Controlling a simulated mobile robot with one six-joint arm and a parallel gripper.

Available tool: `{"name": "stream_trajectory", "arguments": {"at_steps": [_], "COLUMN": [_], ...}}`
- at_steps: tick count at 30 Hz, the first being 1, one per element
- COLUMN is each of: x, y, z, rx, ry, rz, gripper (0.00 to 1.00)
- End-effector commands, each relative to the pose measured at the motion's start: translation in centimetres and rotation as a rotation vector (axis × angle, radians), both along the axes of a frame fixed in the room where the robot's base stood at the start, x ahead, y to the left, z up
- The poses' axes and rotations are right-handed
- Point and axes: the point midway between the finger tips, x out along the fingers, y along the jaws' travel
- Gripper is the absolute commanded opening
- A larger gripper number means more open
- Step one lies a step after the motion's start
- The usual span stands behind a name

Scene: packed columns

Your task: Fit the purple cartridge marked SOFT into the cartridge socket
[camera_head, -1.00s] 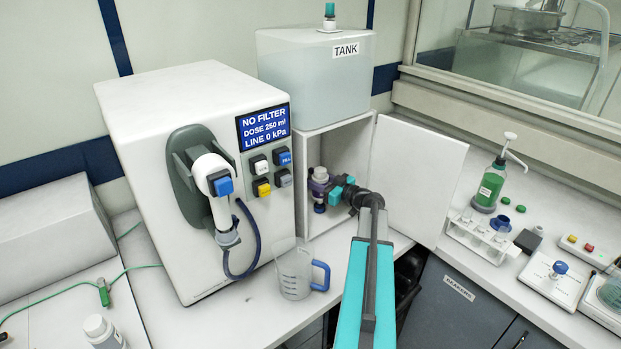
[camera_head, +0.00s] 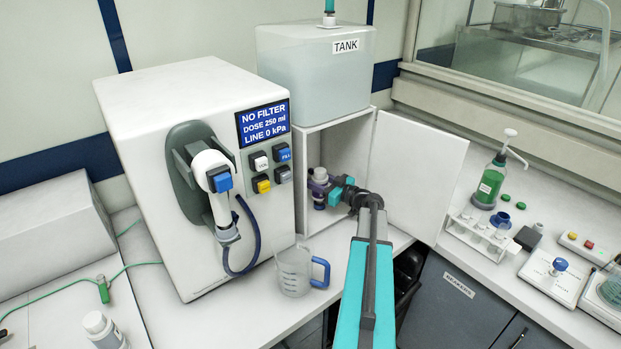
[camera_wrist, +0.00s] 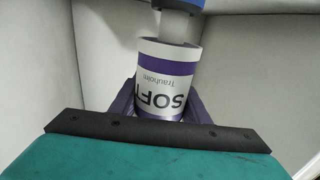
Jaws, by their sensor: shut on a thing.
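My gripper (camera_head: 325,189) is inside the open white cabinet below the tank. It is shut on the purple cartridge, a white cylinder (camera_wrist: 172,82) with purple bands, marked SOFT, its lettering upside down in the wrist view. Purple jaws (camera_wrist: 122,105) flank it. In the wrist view a pale neck joins its upper end to a blue part (camera_wrist: 190,4) cut off by the frame edge. In the head view the cartridge is small and largely hidden by the jaws; a pale grey part shows just above them. I cannot tell which part is the socket, or whether the cartridge is seated.
The white machine (camera_head: 150,120) stands left of the cabinet; its display (camera_head: 263,123) reads NO FILTER. The tank (camera_head: 300,75) sits above, and the cabinet door (camera_head: 410,170) is swung open to the right. A measuring jug (camera_head: 292,272) stands in front. Cabinet walls are close around my gripper.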

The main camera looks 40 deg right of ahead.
Motion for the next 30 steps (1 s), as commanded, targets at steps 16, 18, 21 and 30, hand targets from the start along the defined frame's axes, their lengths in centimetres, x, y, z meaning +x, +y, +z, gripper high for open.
{"name": "stream_trajectory", "arguments": {"at_steps": [16,18,21,30], "x": [0.0,0.0,0.0,0.0], "y": [0.0,0.0,0.0,0.0], "z": [-0.8,-1.0,-1.1,-1.6], "rx": [0.0,0.0,0.0,0.0], "ry": [-0.001,-0.001,-0.001,0.0], "rz": [0.0,0.0,0.001,0.001], "gripper": [0.14,0.14,0.14,0.14]}}
